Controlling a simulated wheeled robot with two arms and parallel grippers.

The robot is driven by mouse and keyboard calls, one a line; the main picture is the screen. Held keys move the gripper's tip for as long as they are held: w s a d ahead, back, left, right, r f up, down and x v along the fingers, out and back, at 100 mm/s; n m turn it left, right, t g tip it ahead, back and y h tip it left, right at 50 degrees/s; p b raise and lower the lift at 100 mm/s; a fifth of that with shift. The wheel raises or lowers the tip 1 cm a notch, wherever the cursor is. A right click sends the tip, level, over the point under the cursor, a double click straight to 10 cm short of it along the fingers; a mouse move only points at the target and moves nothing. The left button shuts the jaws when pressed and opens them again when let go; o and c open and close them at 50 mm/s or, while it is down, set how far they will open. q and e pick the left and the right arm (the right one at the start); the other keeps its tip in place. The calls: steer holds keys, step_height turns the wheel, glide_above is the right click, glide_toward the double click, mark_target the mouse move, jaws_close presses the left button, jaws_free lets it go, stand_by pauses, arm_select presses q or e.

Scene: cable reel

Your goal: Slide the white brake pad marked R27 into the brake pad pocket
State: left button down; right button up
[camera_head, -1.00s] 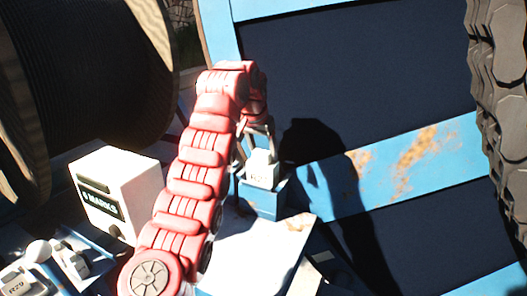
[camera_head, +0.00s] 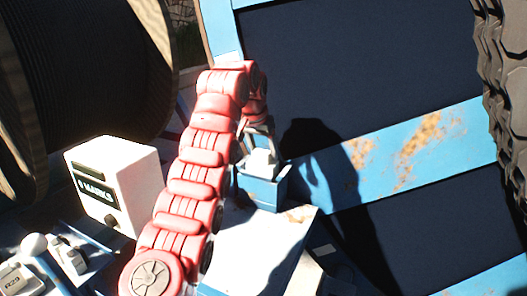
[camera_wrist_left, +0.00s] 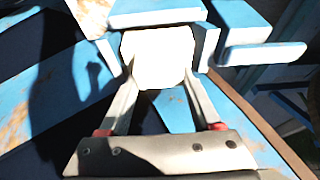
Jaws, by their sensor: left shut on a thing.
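The white brake pad (camera_head: 262,162) sits low in the mouth of the blue brake pad pocket (camera_head: 262,192), with its upper part showing above the front wall. Its marking cannot be read now. My left gripper (camera_head: 259,149) is above the pocket, shut on the pad from above. In the left wrist view the pad (camera_wrist_left: 158,58) is a bright white block between the two fingers, with blue pocket walls (camera_wrist_left: 157,13) just beyond it. How deep the pad sits is hidden. My right gripper is not in view.
A white box with a dark label (camera_head: 113,186) stands left of my arm. Another pad marked R29 (camera_head: 14,280) lies at the lower left. A large dark cable reel (camera_head: 85,70) fills the upper left. A blue frame with rust patches (camera_head: 400,160) stands to the right.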

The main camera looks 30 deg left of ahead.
arm_select(q)
steer(key=shift+f, duration=0.1)
stand_by(0.9)
steer(key=shift+f+b, duration=0.45)
steer(key=shift+b, duration=0.35)
jaws_free()
steer(key=shift+s+a+r+p, duration=0.15)
steer(key=shift+r+p, duration=0.4)
steer(key=shift+p, duration=0.05)
steer(key=p+v, duration=1.1)
